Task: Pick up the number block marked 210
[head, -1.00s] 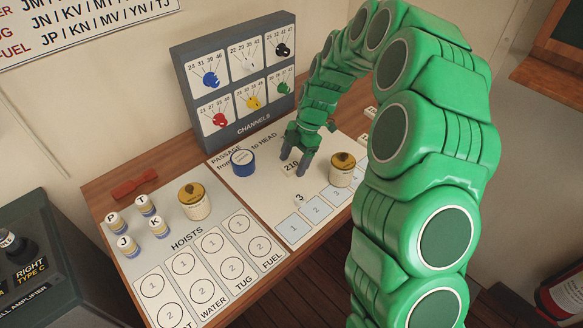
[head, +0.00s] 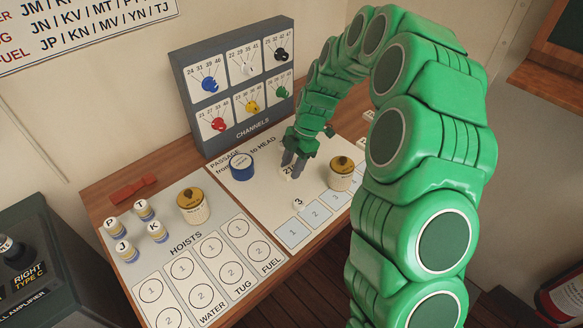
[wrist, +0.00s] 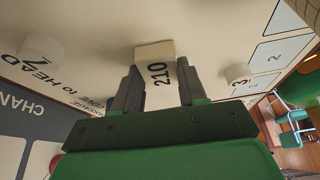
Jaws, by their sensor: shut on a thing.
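The number block marked 210 (wrist: 159,72) is a cream block with black digits. In the wrist view it sits between the two dark fingers of my gripper (wrist: 160,88), which are shut on its sides. In the head view my gripper (head: 292,164) is low over the white PASSAGE to HEAD sheet, and its fingers partly cover the block (head: 287,172). I cannot tell whether the block touches the sheet.
The CHANNELS panel (head: 232,85) rises behind. Letter pieces (head: 144,210) and another gold-topped jar (head: 193,206) stand left.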

